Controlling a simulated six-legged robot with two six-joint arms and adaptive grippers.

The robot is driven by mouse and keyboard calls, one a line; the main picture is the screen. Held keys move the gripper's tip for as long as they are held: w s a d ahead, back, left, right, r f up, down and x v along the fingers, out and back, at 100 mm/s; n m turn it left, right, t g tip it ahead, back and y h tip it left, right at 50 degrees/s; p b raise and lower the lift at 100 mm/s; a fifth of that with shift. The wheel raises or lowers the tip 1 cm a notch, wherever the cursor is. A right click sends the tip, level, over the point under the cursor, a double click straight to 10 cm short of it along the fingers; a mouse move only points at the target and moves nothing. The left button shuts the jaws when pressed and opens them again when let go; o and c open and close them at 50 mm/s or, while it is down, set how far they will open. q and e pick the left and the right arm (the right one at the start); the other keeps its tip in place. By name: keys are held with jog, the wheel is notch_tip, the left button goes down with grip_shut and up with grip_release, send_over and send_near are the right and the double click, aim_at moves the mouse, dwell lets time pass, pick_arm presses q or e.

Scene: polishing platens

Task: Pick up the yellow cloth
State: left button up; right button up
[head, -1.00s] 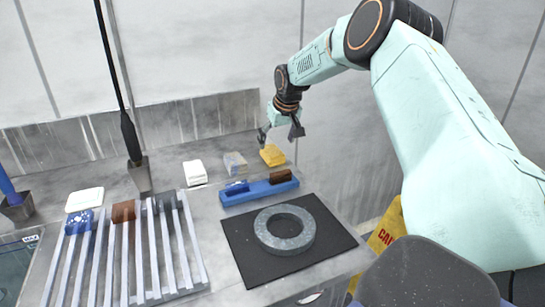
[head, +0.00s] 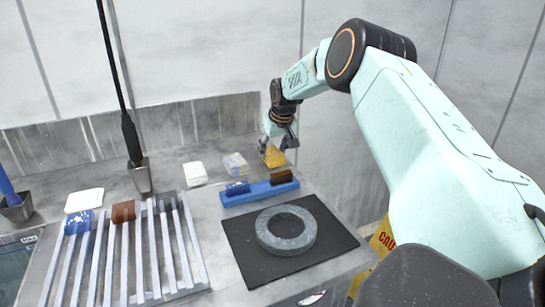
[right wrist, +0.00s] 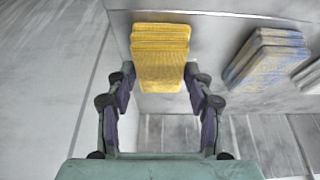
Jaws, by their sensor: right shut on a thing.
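The yellow cloth (head: 273,156) is a small folded stack at the back right of the metal bench. In the right wrist view the yellow cloth (right wrist: 160,62) shows its layered folds, with its near end between the fingertips. My right gripper (head: 279,143) reaches down onto it from above. In the right wrist view my right gripper (right wrist: 160,82) is shut on the cloth, one finger on each side. Whether the cloth is clear of the bench cannot be told. My left gripper is not in view.
Left of the cloth lie a blue-stained cloth stack (head: 235,163) and a white stack (head: 194,173). In front is a blue holder (head: 259,191) with brushes. A black mat (head: 244,258) bears a grey ring (head: 286,230). A slatted rack (head: 152,255) stands left.

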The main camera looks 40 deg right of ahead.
aim_at(273, 152)
jog(key=shift+s, duration=0.1)
jog(key=c, duration=0.5)
jog(key=shift+o, duration=0.2)
notch_tip(273, 152, up, 10)
jog(key=p, duration=0.2)
